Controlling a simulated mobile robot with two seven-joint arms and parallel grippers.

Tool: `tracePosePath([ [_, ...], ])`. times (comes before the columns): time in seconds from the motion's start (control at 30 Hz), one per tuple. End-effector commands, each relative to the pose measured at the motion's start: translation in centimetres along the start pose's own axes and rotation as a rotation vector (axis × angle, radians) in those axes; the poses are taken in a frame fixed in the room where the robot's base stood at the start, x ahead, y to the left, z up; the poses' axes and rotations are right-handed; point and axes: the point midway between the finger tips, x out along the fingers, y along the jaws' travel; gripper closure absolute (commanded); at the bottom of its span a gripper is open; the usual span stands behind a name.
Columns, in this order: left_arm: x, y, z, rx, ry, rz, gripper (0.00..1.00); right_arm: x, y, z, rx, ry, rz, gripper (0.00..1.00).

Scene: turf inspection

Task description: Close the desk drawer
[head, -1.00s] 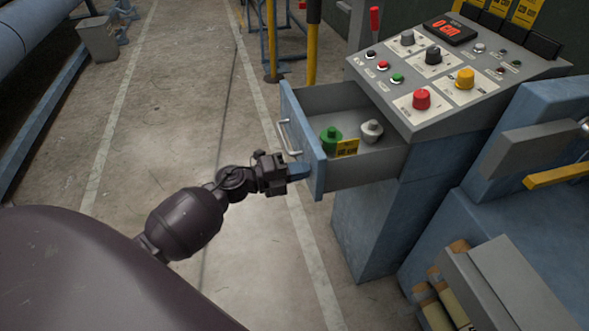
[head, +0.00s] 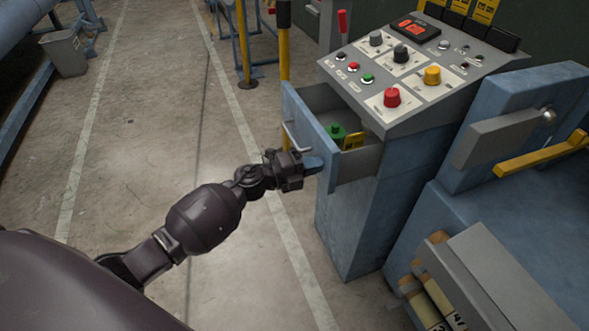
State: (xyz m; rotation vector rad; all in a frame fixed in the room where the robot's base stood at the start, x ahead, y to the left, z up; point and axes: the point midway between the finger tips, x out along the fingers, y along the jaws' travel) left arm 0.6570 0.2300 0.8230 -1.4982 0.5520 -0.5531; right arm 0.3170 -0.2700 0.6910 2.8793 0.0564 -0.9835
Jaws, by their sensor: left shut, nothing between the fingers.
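The desk drawer (head: 310,135) is partly open below the sloping control panel, with its blue front and metal handle facing left. A green knob-shaped thing (head: 336,131) and a yellow tag (head: 354,141) lie inside it. My left gripper (head: 313,166) is shut and empty, at the lower near part of the drawer front. Its tip appears to touch the front, just below the handle (head: 290,136). My right gripper is not in view.
The control desk (head: 365,205) carries a panel with several knobs and buttons. A blue machine (head: 530,190) with a yellow lever (head: 540,154) stands at the right. A yellow post (head: 285,75) stands behind the drawer.

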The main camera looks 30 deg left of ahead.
Motion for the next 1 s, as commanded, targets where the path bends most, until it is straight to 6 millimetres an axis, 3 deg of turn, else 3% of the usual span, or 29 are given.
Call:
tracePosePath([
  [0.3, 6.2, 0.1, 0.0, -0.001, 0.002, 0.0, 1.0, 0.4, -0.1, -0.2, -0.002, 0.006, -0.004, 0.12],
  [0.6, 11.2, 0.3, -0.1, -0.003, 0.001, 0.002, 1.0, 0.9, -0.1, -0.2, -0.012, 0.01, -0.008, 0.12],
  [1.0, 14.4, 0.1, -0.1, -0.002, 0.001, 0.0, 1.0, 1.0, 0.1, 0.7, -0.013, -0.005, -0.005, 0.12],
])
